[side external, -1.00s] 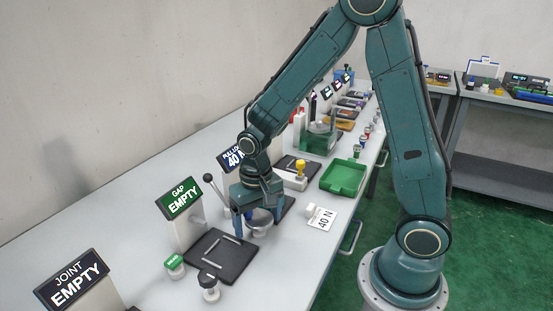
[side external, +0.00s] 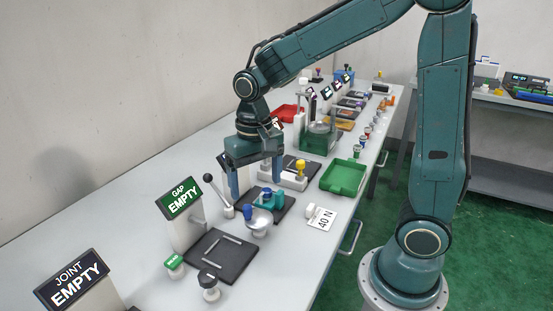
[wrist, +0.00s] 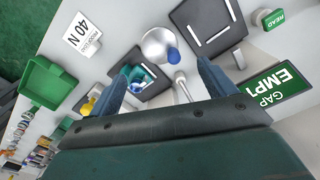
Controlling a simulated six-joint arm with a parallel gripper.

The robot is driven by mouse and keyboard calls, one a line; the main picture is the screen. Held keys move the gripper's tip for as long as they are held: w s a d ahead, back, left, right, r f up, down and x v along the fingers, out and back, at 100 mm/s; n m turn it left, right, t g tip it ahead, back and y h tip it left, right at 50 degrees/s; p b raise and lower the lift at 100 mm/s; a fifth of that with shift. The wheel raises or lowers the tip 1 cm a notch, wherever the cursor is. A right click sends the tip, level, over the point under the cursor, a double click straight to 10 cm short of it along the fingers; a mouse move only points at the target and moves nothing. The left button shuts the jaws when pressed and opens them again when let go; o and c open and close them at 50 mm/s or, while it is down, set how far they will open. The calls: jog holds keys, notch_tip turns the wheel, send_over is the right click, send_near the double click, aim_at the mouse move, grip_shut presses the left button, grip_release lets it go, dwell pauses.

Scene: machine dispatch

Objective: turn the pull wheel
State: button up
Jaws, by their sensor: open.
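The pull wheel appears to be the silver round wheel (side external: 260,224) with a blue knob (side external: 248,211) near its rim. It stands between two black plates; in the wrist view the wheel (wrist: 157,42) and its blue knob (wrist: 172,55) are ahead of the fingertips. My gripper (side external: 255,188) is open and empty, above and behind the wheel, apart from it. In the wrist view its fingers (wrist: 162,76) are spread, with a teal fixture (wrist: 142,76) showing between them. The pull load sign is mostly hidden behind my gripper.
A lever with a black ball (side external: 208,178) stands left of the wheel. A green GAP EMPTY sign (side external: 181,198), a black plate with metal bars (side external: 222,262), a white 40 N card (side external: 323,219) and a green tray (side external: 345,178) are nearby.

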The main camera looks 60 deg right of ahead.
notch_tip(320, 180, up, 3)
jog(key=shift+f, duration=0.1)
dwell(0.5)
jog(key=s+r+n+t, duration=0.2)
jog(key=s+r, duration=0.1)
jog(key=s, duration=0.4)
jog(key=s+r+n+t, duration=0.3)
jog(key=s, duration=0.5)
jog(key=shift+d+t, duration=0.3)
jog(key=shift+d, duration=0.05)
